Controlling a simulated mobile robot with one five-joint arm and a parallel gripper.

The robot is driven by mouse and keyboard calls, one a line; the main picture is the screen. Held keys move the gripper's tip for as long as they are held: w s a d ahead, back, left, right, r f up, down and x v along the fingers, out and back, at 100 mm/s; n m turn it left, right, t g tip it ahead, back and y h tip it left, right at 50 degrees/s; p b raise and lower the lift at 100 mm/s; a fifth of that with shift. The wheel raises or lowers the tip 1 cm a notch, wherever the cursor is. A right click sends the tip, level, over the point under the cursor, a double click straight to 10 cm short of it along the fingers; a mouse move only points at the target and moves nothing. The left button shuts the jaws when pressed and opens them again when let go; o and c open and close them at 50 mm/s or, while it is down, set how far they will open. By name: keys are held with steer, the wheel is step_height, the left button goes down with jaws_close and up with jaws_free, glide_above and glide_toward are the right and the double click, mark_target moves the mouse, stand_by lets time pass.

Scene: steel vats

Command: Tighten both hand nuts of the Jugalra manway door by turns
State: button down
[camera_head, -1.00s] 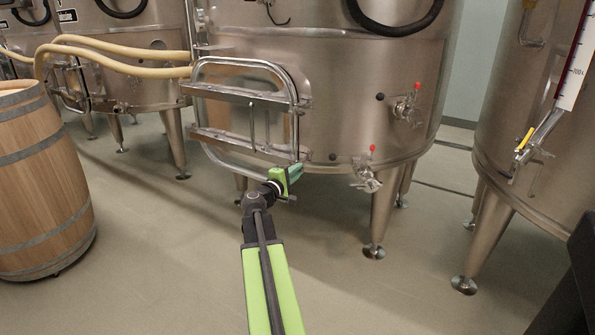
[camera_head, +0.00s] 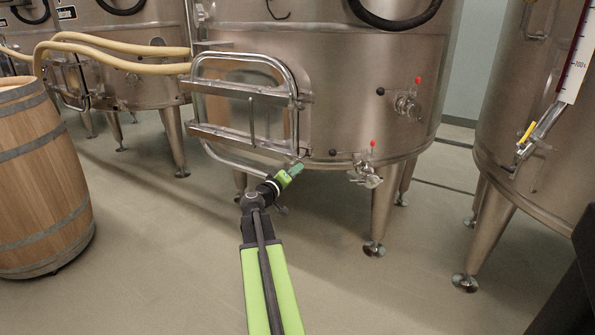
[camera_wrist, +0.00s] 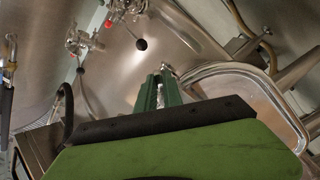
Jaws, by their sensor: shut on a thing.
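The manway door (camera_head: 222,131) is a steel panel with a tubular frame, low on the middle vat, and looks closed. It also shows in the wrist view at the right (camera_wrist: 262,92). My gripper (camera_head: 297,169) is at the door's lower right corner. In the wrist view its green fingers (camera_wrist: 159,88) are close together around a small shiny metal piece, which looks like the lower hand nut; the fingers hide most of it. A small fitting at the door's upper right edge (camera_head: 305,99) may be the other hand nut; it is too small to be sure.
Valves with red knobs (camera_head: 407,104) and (camera_head: 366,172) project from the vat, right of the door. A wooden barrel (camera_head: 40,180) stands at the left. Another vat (camera_head: 525,130) stands at the right. Steel legs (camera_head: 380,210) support the vat. The floor between is clear.

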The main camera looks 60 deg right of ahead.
steer(key=shift+f+m, duration=0.1)
steer(key=shift+m, duration=0.4)
steer(key=c, duration=1.5)
jaws_free()
